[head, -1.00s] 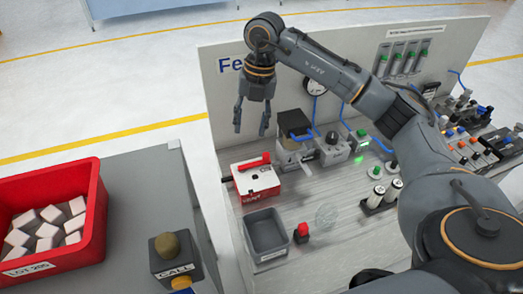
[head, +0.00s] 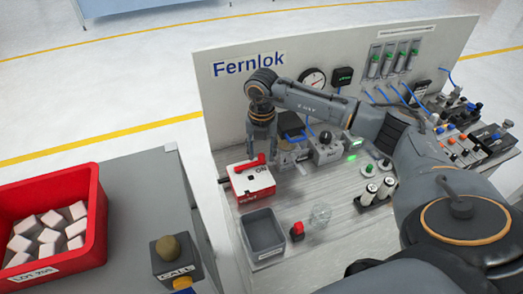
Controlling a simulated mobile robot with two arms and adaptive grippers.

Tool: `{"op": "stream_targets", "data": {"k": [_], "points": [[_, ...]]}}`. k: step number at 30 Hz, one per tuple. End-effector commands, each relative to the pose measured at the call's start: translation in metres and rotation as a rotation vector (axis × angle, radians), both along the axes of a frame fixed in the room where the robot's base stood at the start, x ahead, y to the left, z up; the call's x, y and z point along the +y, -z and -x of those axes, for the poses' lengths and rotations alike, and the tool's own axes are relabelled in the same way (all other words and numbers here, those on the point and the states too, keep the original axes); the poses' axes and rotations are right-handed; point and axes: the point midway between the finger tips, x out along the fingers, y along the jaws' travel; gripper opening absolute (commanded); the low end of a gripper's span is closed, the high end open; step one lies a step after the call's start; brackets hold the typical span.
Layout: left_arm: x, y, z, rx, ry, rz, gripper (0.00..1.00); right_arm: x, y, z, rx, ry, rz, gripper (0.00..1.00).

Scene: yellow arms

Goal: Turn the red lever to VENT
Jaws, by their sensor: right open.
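The red lever (head: 247,164) lies across the top of a box (head: 255,183) with a white top and red sides, left of centre. My right gripper (head: 262,154) is open, pointing down, just above and behind the lever's right end. Whether a finger touches the lever cannot be told. My left gripper is not in view.
A grey bin (head: 264,232) stands in front of the box, with a red button (head: 297,231) and a clear cup (head: 320,214) to its right. Grey devices stand close to the right of the gripper. The "Fernlok" back panel (head: 225,100) rises behind.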

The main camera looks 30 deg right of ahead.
Motion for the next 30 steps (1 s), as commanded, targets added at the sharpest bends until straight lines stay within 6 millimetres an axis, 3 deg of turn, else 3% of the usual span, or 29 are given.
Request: {"op": "stream_targets", "data": {"k": [11,18,30], "points": [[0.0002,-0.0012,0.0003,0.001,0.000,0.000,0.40,0.0002,0.0070,0.0003,0.001,0.000,-0.001,0.44],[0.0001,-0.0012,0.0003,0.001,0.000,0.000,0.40,0.0002,0.0067,0.0003,0.000,0.000,0.000,0.00],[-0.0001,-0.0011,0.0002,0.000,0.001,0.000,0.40,-0.0001,0.0065,0.0013,0.000,0.019,0.000,0.00]]}}
